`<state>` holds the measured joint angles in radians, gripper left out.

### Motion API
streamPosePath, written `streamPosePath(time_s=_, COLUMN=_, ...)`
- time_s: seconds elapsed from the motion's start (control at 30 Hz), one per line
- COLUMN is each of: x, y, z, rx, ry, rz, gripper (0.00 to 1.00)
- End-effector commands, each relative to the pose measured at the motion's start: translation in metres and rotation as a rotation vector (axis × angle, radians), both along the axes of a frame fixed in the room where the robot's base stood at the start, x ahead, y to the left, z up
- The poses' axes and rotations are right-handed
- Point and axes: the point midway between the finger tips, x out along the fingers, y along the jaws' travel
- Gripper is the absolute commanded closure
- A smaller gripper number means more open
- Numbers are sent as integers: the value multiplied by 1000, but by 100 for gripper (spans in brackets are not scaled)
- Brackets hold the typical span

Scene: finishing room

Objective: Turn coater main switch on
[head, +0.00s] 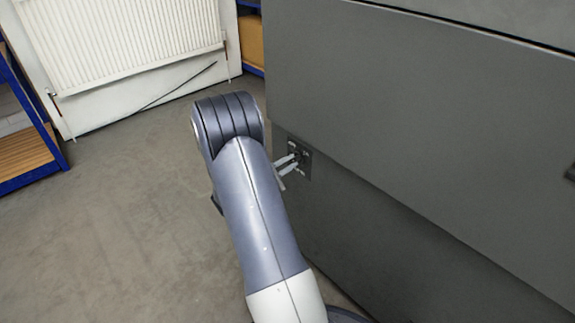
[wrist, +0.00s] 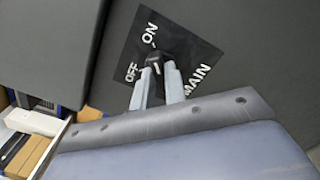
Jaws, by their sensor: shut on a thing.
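The main switch is a dark knob (wrist: 153,58) on a black plate (wrist: 190,47) with white ON, OFF and MAIN lettering, which appears rotated in the wrist view. My gripper (wrist: 157,70) is shut on the knob, with one pale finger on each side of it. In the head view the switch plate (head: 305,158) sits on the dark grey coater (head: 400,110), near its left end. My gripper (head: 289,165) reaches it from the left there. Which label the knob points to I cannot tell, as the fingers partly hide it.
The coater's flat grey front fills the right side. A white radiator (head: 130,45) is on the far wall. A blue shelf unit (head: 30,130) stands at the left edge. The concrete floor (head: 120,220) between is clear.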

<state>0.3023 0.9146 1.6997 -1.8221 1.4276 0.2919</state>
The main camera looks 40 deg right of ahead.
Motion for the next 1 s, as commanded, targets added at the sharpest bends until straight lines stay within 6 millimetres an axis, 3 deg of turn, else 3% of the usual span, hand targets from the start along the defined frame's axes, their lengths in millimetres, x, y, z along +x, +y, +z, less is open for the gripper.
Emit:
streamPosePath(time_s=0.17, x=0, y=0, z=0, rx=1, ry=-1, rz=0, gripper=100)
streamPosePath(time_s=0.2, x=0, y=0, z=0, rx=1, ry=-1, rz=0, gripper=86)
streamPosePath(time_s=0.47, x=0, y=0, z=0, rx=1, ry=0, rz=-1, gripper=65)
streamPosePath(time_s=0.77, x=0, y=4, z=0, rx=1, ry=1, rz=1, gripper=65)
streamPosePath(time_s=1.0, x=2, y=42, z=2, rx=1, ry=2, rz=6, gripper=65)
